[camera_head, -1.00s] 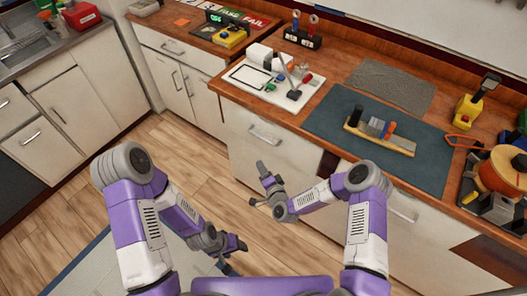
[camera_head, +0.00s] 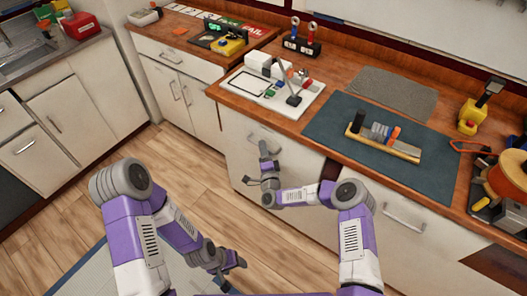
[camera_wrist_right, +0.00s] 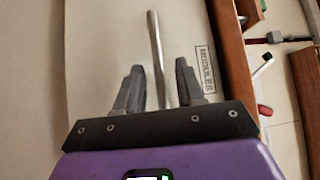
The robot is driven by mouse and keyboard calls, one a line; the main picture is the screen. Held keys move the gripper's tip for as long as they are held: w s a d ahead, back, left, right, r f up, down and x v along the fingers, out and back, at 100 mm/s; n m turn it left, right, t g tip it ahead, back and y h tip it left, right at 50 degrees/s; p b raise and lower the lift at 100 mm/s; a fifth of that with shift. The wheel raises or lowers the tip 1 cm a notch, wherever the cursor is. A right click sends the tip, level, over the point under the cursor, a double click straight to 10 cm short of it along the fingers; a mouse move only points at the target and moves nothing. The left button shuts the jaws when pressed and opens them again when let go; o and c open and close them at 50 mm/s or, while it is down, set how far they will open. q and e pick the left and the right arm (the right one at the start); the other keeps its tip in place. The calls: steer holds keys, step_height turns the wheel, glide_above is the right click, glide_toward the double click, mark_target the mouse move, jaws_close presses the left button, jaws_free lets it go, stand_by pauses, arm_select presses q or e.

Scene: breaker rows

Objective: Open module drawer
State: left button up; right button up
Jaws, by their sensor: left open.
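The module drawer (camera_head: 290,150) is the pale front below the wooden counter and looks shut in the head view. My right gripper (camera_head: 258,164) is in front of this drawer. In the right wrist view my right gripper (camera_wrist_right: 158,82) is open, its two fingers on either side of the handle's line with gaps to the bar. Contact cannot be told. My left gripper (camera_head: 232,272) is open, low over the floor, away from the drawer.
On the counter stand a white tray (camera_head: 314,107) with small parts, a blue mat (camera_head: 335,130) with a wooden-based module rack (camera_head: 408,153), and a yellow tool (camera_head: 468,118). Another drawer handle (camera_head: 403,215) is to the right. The wood floor on the left is clear.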

jaws_close()
steer(key=shift+s, duration=0.1)
stand_by(0.3)
